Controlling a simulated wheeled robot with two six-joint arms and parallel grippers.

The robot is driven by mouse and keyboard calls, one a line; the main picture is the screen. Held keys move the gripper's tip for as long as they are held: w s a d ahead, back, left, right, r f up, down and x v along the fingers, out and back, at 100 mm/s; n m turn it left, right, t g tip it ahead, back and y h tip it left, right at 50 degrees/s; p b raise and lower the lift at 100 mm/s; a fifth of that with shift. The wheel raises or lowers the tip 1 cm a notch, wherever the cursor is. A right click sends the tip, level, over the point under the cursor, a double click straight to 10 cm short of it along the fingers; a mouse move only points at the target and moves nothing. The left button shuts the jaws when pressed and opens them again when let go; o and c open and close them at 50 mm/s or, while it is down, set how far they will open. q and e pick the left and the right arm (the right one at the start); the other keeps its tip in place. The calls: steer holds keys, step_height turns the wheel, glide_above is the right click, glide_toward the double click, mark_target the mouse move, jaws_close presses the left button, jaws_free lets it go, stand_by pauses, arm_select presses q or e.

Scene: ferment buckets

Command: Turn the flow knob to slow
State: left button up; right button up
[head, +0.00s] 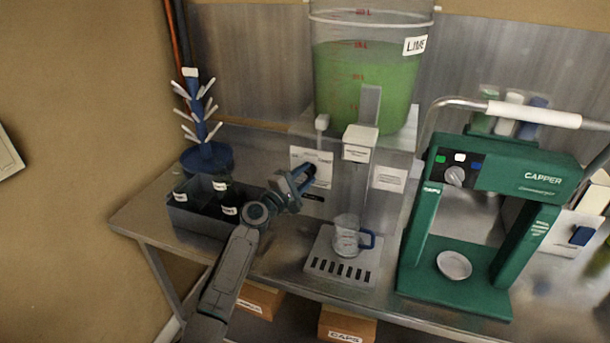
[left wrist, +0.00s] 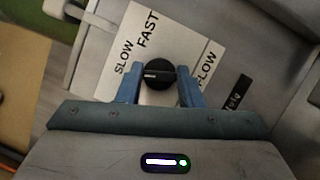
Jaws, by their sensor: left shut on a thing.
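The flow knob (left wrist: 158,74) is a round black dial with a pale pointer bar, on a white label plate (left wrist: 112,72) marked SLOW, FAST and FLOW in the left wrist view. My left gripper (left wrist: 160,82) has its blue fingers on either side of the knob and is shut on it. In the head view my left gripper (head: 306,176) reaches the dispenser's front panel beside the white label (head: 322,160); the knob is mostly hidden there by the fingers. My right gripper is not in view.
A bucket of green liquid marked LIME (head: 365,75) stands above the panel. A measuring jug (head: 347,238) stands on the drip tray (head: 318,268). A green capper (head: 420,225) is at right, a dark bin (head: 185,222) and blue bottle tree (head: 207,155) at left.

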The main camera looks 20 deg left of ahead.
arm_select(q)
steer(key=shift+m+g, duration=0.5)
steer(key=shift+m, duration=0.7)
steer(key=shift+m+g+p, duration=0.3)
steer(key=shift+m+p, duration=0.15)
steer(key=shift+m, duration=0.25)
steer(key=o, duration=1)
steer(key=shift+s+a, duration=0.25)
steer(key=shift+s, duration=0.25)
steer(key=b+v, duration=0.2)
steer(key=v, duration=0.7)
steer(key=shift+s+a+r, duration=0.1)
steer(key=shift+s, duration=0.25)
